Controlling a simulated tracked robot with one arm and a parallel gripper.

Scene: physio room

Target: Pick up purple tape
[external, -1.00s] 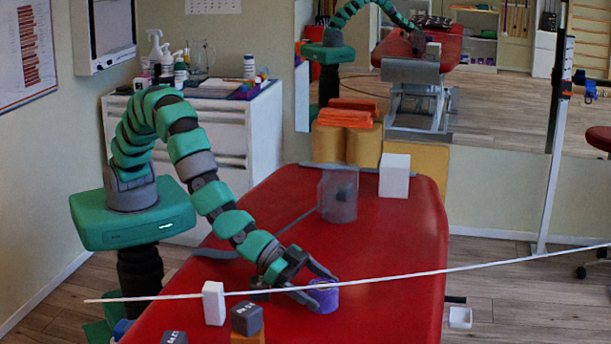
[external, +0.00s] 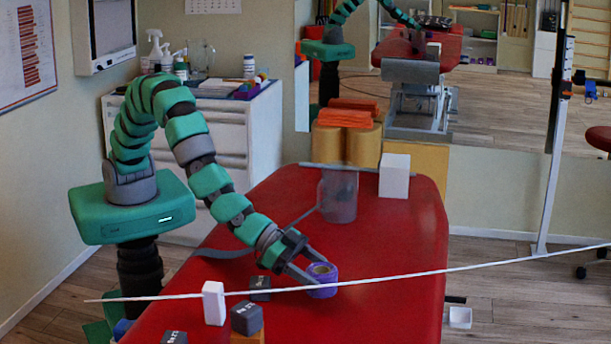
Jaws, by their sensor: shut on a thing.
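The tape looks slightly above the table; the exact gap is hard to tell. A thin white line crosses in front of its lower part.
Dark cubes (external: 247,318) and a white block (external: 213,303) stand left of the tape. A clear container (external: 338,196) and a white box (external: 394,175) stand at the table's far end. The thin white line (external: 450,271) spans the foreground. The table's right side is clear.

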